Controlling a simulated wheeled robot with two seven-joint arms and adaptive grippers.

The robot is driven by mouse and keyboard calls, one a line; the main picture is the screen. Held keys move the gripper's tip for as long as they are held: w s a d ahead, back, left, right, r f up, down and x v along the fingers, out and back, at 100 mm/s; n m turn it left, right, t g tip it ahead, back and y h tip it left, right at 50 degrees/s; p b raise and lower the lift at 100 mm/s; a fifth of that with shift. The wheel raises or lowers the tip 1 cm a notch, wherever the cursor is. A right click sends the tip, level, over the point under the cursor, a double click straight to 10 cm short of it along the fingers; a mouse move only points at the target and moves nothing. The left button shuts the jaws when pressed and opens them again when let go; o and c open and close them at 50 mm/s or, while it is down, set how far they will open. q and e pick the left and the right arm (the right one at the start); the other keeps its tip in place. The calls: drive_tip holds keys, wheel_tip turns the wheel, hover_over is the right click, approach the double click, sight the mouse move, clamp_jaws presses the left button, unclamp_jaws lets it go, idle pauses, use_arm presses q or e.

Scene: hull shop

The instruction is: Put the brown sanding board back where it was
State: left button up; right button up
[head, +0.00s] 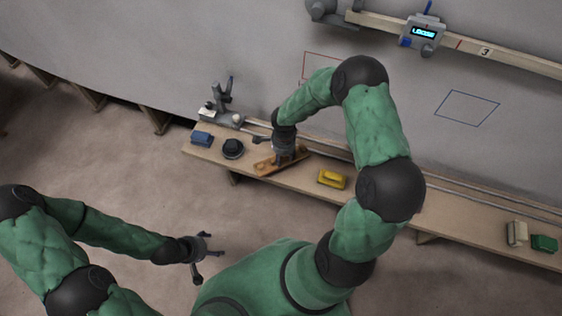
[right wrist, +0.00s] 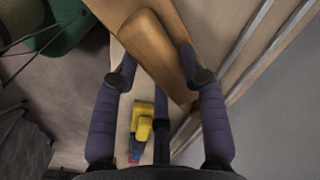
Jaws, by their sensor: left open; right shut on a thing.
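The brown sanding board (head: 268,164) is at the bench's left part, slanted across it. In the right wrist view the brown board (right wrist: 151,48) lies between the fingers of my right gripper (right wrist: 163,76). My right gripper (head: 287,155) comes down from above and is shut on the board. I cannot tell whether the board touches the bench. My left gripper (head: 205,258) is open and empty over the floor, well in front of the bench.
On the narrow bench (head: 392,205) are a blue block (head: 202,138), a black round thing (head: 233,149), a yellow block (head: 332,179), a beige block (head: 517,233) and a green block (head: 544,243). A grey stand (head: 222,102) is behind left. Bench between yellow and beige is partly hidden by my arm.

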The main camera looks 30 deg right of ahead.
drive_tip(key=shift+w+a+f, duration=0.2)
drive_tip(key=shift+w+f, duration=0.3)
drive_tip(key=shift+f, duration=0.15)
drive_tip(key=shift+f+b, duration=0.8)
drive_tip(key=shift+f, duration=0.65)
drive_tip(key=shift+f, duration=0.1)
drive_tip(key=o, duration=1.1)
drive_tip(key=shift+c, duration=0.2)
